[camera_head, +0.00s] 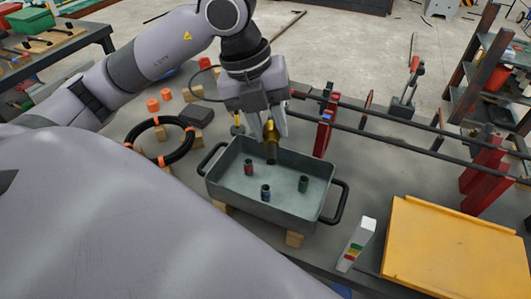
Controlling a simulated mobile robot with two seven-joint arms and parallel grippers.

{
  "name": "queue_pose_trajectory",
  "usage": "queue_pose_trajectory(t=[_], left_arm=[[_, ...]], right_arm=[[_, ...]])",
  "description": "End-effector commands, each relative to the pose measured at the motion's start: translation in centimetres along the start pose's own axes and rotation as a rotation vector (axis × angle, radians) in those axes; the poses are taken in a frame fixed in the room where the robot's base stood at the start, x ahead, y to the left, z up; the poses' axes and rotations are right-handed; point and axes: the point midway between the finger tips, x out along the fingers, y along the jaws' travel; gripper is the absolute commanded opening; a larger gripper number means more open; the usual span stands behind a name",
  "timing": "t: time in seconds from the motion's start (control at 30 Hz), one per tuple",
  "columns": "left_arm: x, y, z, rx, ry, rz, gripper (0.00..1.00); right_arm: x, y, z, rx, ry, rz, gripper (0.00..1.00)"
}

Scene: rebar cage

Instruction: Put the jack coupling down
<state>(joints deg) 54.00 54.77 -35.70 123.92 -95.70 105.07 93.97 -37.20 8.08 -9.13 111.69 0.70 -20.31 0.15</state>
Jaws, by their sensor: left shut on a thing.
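My left gripper (270,125) points down at the far wall of a grey tray and is shut on the jack coupling. The jack coupling (271,142) is a brass-coloured cylinder with a dark lower end, held upright over the tray's far side. I cannot tell whether its lower end touches the tray floor. The grey tray (285,209) has black side handles and holds a red-marked piece (248,167), a blue-marked piece (265,193) and a green-marked piece (303,184), all small dark cylinders standing upright and apart. My right gripper is not in view.
A black cable coil (160,154) lies left of the tray. Red stands (325,130) carrying long dark bars are at the right. A yellow panel (450,255) and a white box with coloured marks (356,243) are at the front right. Wooden blocks (294,239) support the tray.

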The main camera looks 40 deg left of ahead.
Motion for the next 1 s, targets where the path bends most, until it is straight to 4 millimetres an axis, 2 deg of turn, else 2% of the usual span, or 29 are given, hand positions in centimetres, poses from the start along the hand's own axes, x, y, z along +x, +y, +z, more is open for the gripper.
queue_pose_trajectory(t=[0.03, 0.2, 0.43, 0.6, 1.0], left_arm=[[1.1, 0.4, -0.1, 0.0, 0.005, 0.004, 0.0], [3.9, 1.1, -0.1, 0.0, 0.003, 0.004, 0.0], [5.6, 1.6, 0.0, 0.0, 0.001, 0.002, 0.0], [8.0, 2.2, -0.1, 0.0, 0.003, 0.004, 0.0], [8.8, 2.4, 0.0, 0.002, 0.0, 0.0, 0.0]], right_arm=[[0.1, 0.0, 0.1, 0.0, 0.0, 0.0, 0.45], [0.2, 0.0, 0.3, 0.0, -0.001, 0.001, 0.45], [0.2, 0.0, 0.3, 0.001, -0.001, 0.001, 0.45], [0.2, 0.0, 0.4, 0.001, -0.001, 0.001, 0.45], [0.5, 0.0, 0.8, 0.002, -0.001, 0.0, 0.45]])
